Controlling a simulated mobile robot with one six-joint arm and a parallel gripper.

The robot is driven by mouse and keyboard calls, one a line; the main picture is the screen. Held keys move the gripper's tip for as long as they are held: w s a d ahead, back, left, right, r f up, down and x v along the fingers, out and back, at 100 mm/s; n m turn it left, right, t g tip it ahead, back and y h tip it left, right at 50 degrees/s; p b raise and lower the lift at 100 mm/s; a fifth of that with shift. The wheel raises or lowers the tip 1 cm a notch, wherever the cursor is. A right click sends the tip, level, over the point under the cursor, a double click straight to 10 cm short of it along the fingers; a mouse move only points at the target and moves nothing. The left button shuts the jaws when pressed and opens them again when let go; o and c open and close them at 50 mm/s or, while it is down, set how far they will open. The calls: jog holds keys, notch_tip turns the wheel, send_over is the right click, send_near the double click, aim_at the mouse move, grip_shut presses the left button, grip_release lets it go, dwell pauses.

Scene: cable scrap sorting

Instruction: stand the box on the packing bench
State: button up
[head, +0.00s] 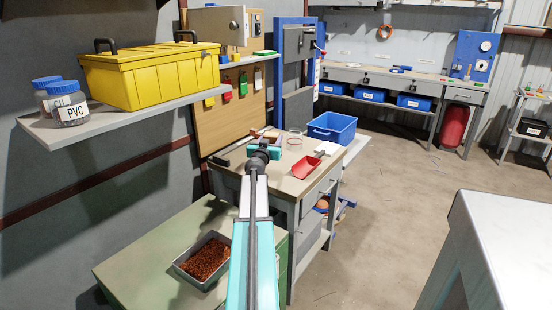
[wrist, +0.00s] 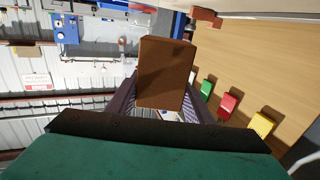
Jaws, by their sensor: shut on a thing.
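A plain brown box (wrist: 166,72) is held between the two dark fingers of my gripper (wrist: 163,103) in the wrist view. It sticks out well beyond the fingertips. In the head view my gripper (head: 264,146) is over the back of a wood-topped bench (head: 283,188), with my arm reaching forward to it. A small brown piece there is partly hidden by the gripper, and I cannot tell how much of it is the box. No label tells me which surface is the packing bench.
A red scoop (head: 306,167) lies on the wood-topped bench. A blue bin (head: 332,127) stands behind it. A tray of copper-coloured granules (head: 203,262) sits on the green cabinet (head: 155,240) in front. A shelf (head: 120,119) with a yellow toolbox (head: 150,75) juts from the left wall.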

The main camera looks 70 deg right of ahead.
jog(key=shift+f+b, duration=1.35)
jog(key=shift+f, duration=1.05)
jog(key=shift+f+b, duration=1.3)
jog(key=shift+f, duration=0.55)
jog(key=shift+f, duration=0.1)
jog(key=o, duration=1.2)
jog(key=shift+s+a, duration=0.15)
jog(key=shift+a, duration=1)
jog(key=shift+s+a+p, duration=0.25)
jog(key=shift+a+p, duration=0.15)
jog(key=shift+a, duration=1.2)
jog(key=shift+s+a+p, duration=0.2)
jog(key=shift+a+p, duration=0.15)
jog(key=shift+a, duration=1.25)
jog(key=shift+s+a+p, duration=0.25)
jog(key=shift+a+p, duration=0.15)
jog(key=shift+a, duration=1.2)
